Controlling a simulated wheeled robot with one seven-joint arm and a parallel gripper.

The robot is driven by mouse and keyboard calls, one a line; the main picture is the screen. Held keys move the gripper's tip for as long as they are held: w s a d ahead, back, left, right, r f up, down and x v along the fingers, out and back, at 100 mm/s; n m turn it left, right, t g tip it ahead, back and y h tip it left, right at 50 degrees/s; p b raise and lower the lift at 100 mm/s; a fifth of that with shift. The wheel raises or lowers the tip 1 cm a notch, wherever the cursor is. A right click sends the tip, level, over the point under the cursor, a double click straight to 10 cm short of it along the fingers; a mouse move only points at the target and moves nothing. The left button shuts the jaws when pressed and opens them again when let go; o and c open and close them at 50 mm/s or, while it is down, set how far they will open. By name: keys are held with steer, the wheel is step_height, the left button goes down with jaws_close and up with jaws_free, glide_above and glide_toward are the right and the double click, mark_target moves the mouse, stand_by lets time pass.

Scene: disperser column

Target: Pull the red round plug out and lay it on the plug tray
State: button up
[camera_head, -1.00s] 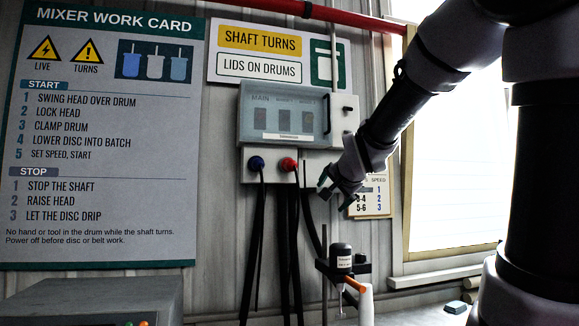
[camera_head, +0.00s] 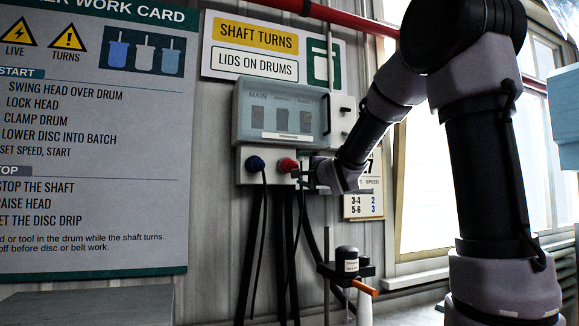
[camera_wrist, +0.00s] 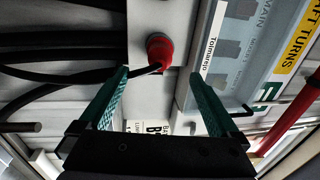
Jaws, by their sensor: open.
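The red round plug (camera_head: 288,165) sits in the socket box under the switch panel, with a black cable hanging from it. In the wrist view the red plug (camera_wrist: 159,50) lies ahead of my gripper (camera_wrist: 160,88), roughly midway between the two green fingers and beyond their tips. My gripper is open and empty. In the head view my gripper (camera_head: 306,172) is just right of the plug; its fingers are small and partly hidden there, so contact cannot be told. I cannot make out the plug tray in any view.
The switch panel (camera_head: 281,112) with a clear cover is directly above. Black cables (camera_head: 281,250) hang below. A stand with a black-capped device (camera_head: 347,261) and orange handle is below right.

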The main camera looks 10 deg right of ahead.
mark_target(293, 166)
steer(key=shift+x, duration=4.5)
jaws_close()
steer(key=shift+s, duration=0.1)
steer(key=shift+v, duration=2.95)
steer(key=shift+s, duration=0.1)
